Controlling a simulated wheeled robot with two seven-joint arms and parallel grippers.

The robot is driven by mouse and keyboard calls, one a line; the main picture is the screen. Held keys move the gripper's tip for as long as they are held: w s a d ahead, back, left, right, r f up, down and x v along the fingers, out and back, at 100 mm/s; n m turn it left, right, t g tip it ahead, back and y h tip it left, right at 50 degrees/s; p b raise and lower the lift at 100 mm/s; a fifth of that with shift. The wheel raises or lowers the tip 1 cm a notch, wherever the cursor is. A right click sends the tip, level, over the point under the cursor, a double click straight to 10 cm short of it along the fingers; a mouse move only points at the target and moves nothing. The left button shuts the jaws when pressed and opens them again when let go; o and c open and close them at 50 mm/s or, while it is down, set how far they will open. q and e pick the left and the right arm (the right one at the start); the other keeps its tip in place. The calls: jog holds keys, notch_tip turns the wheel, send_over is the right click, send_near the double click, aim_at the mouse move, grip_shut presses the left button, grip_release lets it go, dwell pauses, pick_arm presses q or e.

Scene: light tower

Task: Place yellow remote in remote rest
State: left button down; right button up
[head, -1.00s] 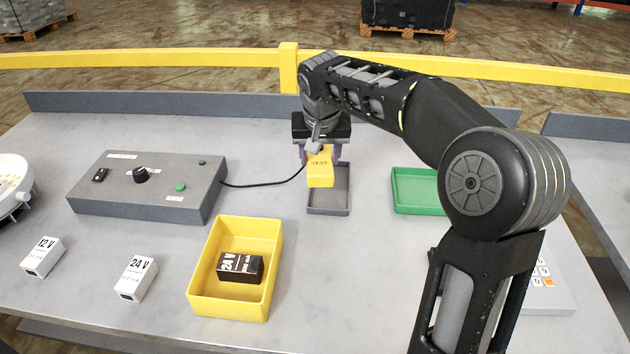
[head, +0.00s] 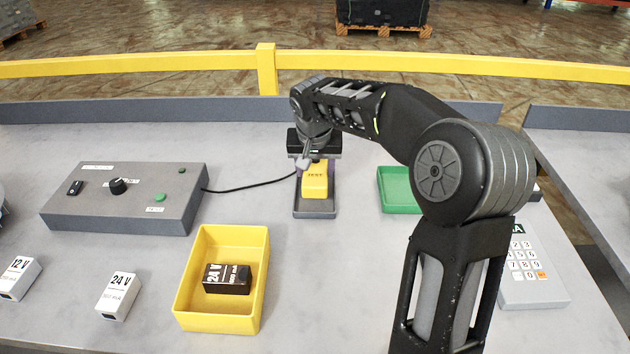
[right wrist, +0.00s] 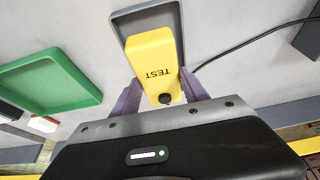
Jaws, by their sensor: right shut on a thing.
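The yellow remote (head: 315,182), marked TEST, is held by my right gripper (head: 315,166) over the grey remote rest (head: 315,215), a shallow tray with a raised rim. In the right wrist view the purple fingers of the right gripper (right wrist: 162,92) are shut on the sides of the remote (right wrist: 152,58). The remote covers part of the rest (right wrist: 148,12), and the rest's far end shows beyond it. I cannot tell whether the remote touches the rest's floor. My left gripper is not in view.
A black cable runs from the grey control box (head: 125,200) towards the remote. A green tray (head: 397,205) stands to the right of the rest, and a yellow bin (head: 215,320) with a dark 24 V block (head: 228,279) stands in front. A keypad (head: 528,265) lies at right.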

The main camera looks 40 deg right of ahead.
aim_at(315, 175)
jog(key=shift+f, duration=1.9)
jog(key=o, duration=1.3)
jog(key=shift+f, duration=0.1)
jog(key=v, duration=1.1)
jog(key=shift+s+r, duration=0.15)
jog(key=shift+r, duration=0.15)
jog(key=shift+s+a+r, duration=0.1)
jog(key=shift+a+r, duration=0.05)
jog(key=shift+r, duration=0.15)
